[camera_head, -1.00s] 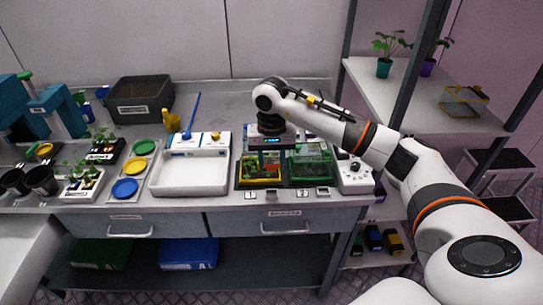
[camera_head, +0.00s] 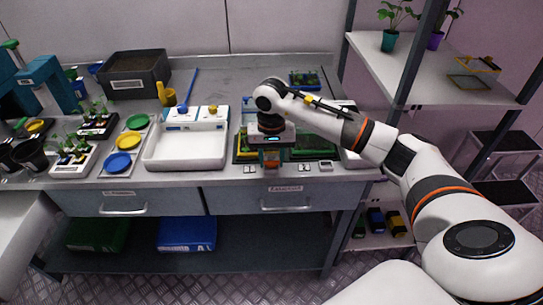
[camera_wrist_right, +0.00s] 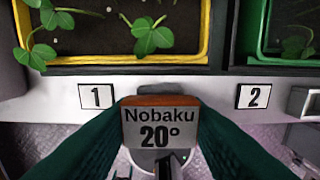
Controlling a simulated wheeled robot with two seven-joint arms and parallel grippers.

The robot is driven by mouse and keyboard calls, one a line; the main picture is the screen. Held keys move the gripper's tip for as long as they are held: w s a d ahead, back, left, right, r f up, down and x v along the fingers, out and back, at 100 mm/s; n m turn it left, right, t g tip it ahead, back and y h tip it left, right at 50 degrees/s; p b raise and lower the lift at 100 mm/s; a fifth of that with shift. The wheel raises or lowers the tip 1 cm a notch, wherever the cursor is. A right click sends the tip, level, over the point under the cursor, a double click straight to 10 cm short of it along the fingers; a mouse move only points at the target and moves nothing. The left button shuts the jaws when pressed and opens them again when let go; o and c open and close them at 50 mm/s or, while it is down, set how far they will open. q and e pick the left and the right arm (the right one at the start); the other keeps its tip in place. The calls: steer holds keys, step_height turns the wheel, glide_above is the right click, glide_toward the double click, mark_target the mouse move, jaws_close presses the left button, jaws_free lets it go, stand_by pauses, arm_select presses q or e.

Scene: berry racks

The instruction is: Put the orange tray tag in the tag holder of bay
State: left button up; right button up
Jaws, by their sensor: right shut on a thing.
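My right gripper (camera_head: 271,160) is shut on the orange tray tag (camera_head: 271,157). The right wrist view shows the tag (camera_wrist_right: 160,128) between the two dark green fingers, its face reading "Nobaku 20°". The tag is at the bench's front rim, between number plates 1 (camera_wrist_right: 96,96) and 2 (camera_wrist_right: 254,96), just right of plate 1. A small grey holder (camera_head: 326,165) sits right of plate 2 and shows partly in the right wrist view (camera_wrist_right: 303,103). Any holder beside plate 1 is hidden by the tag and fingers; I cannot tell whether the tag touches it. My left gripper is out of view.
A yellow-rimmed tray (camera_wrist_right: 205,30) with seedlings lies behind plate 1, and a green tray (camera_wrist_right: 250,35) behind plate 2. A white basin (camera_head: 186,150) stands to the left. A shelf rack (camera_head: 420,80) stands to the right.

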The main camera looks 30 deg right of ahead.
steer(key=shift+f, duration=0.5)
steer(key=o, duration=1)
step_height(320, 180, up, 12)
steer(key=p, duration=0.6)
